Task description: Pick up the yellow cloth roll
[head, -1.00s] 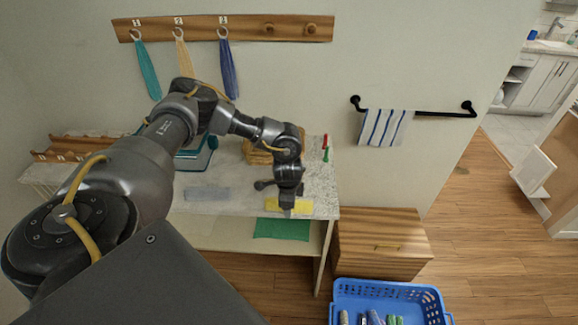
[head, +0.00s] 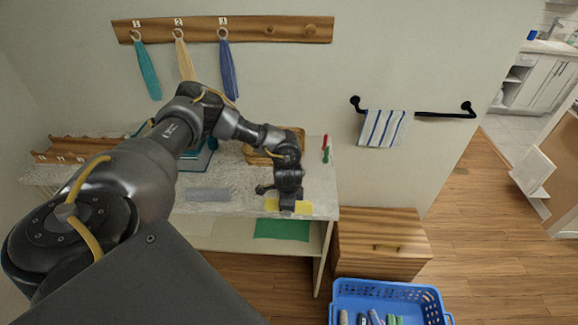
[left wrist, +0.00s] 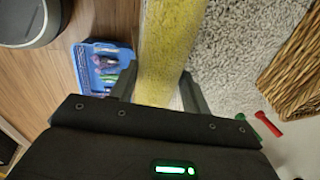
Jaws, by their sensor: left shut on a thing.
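The yellow cloth roll (head: 304,208) lies at the front edge of the speckled countertop, partly hidden by my left gripper in the head view. My left gripper (head: 287,208) reaches down over its middle. In the left wrist view the roll (left wrist: 168,50) runs lengthwise between the two fingers of the left gripper (left wrist: 156,90), which are shut on it. My right gripper is in neither view.
A grey cloth (head: 208,194) lies left on the countertop (head: 240,184). A wicker basket (head: 255,158) and red and green items (head: 325,149) stand behind. A green cloth (head: 282,229) is on the shelf below. A wooden cabinet (head: 380,235) and blue basket (head: 390,285) are at right.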

